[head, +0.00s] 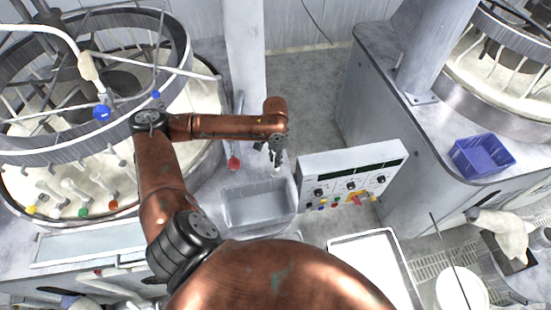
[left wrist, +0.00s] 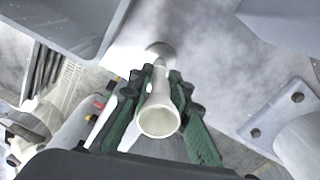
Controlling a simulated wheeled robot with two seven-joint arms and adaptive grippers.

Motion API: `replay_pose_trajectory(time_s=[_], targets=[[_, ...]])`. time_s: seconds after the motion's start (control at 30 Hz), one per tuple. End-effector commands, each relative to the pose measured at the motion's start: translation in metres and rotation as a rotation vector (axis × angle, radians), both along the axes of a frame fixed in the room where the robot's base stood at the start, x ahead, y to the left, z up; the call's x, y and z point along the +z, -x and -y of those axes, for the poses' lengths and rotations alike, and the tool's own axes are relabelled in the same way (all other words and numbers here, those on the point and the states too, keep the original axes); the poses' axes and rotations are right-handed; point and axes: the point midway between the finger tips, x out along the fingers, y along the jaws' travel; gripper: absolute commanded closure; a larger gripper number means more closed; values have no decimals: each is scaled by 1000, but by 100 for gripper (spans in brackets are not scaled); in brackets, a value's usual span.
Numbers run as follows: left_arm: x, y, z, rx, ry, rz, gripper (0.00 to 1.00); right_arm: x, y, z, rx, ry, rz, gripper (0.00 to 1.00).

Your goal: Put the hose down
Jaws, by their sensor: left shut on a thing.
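My left gripper (head: 277,150) hangs at the end of the copper-coloured arm, over the area between the grey basin and the control panel. In the left wrist view the left gripper (left wrist: 157,85) is shut on a pale, tube-shaped end of the hose (left wrist: 158,118). Its round open mouth faces the camera, with green finger pads on both sides. The far end of the tube narrows between the fingers. In the head view the held piece is small and mostly hidden by the gripper. My right gripper is not in view.
A grey basin (head: 258,204) lies just below the gripper, with a red-knobbed lever (head: 233,163) beside it. A control panel (head: 350,176) with knobs stands to the right. A white tray (head: 341,240) and blue bin (head: 481,156) are further right. A polishing machine (head: 70,155) fills the left.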

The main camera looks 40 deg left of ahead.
Motion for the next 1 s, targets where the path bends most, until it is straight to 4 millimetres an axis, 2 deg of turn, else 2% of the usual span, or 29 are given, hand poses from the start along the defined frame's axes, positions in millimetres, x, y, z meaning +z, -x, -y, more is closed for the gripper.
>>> replay_pose_trajectory(time_s=[0.03, 0.07, 0.3, 0.67, 0.77, 1.0], targets=[[-1, 0, 0, 0, 1, -1, 100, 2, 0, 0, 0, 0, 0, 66], [-1, 0, 0, 0, 1, 0, 81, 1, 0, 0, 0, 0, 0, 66], [-1, 0, 0, 0, 0, 0, 64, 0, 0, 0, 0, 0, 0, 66], [3, -1, -1, 0, -2, 2, 64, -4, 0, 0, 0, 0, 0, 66], [17, -1, 0, 0, -1, 3, 64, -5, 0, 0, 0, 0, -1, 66], [68, -1, -1, 0, -1, 5, 64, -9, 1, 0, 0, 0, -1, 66]])
